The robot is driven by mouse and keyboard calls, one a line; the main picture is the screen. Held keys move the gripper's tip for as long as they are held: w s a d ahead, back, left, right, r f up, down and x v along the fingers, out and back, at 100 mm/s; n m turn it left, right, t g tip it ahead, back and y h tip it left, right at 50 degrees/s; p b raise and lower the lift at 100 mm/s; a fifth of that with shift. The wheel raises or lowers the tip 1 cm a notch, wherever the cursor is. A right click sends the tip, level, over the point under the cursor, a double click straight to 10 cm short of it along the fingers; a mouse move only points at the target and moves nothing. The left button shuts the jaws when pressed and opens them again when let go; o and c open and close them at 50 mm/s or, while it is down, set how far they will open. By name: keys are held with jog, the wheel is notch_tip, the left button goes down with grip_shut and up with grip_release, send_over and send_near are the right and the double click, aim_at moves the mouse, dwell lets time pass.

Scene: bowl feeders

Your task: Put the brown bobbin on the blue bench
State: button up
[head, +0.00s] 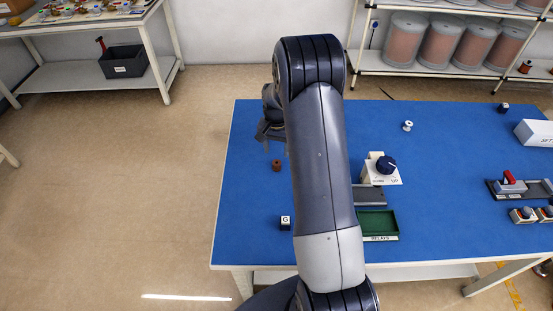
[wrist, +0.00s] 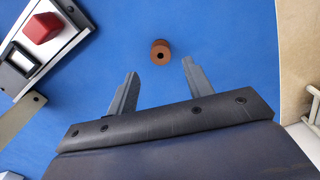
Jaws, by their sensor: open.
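The brown bobbin (head: 277,165) is on the blue bench (head: 250,205), near its left side. It also shows in the wrist view (wrist: 153,49), with its dark centre hole facing the camera. My gripper (head: 274,142) is over the left part of the bench, just beyond the bobbin in the head view. In the wrist view my gripper's (wrist: 160,68) two fingers are spread wide and nothing is between them. The bobbin lies past the fingertips, roughly centred on the gap and apart from both fingers. My arm hides part of the bench in the head view.
A cube marked G (head: 285,222) stands near the bench's front left. A green tray (head: 378,224) and a dial box (head: 382,168) are right of my arm. A white spool (head: 407,126) stands farther back. A red-topped device (wrist: 42,28) is at the wrist view's upper left.

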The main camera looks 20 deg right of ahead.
aim_at(277, 163)
notch_tip(277, 163, up, 6)
jog(key=shift+f+b, duration=0.1)
jog(key=shift+b, duration=0.3)
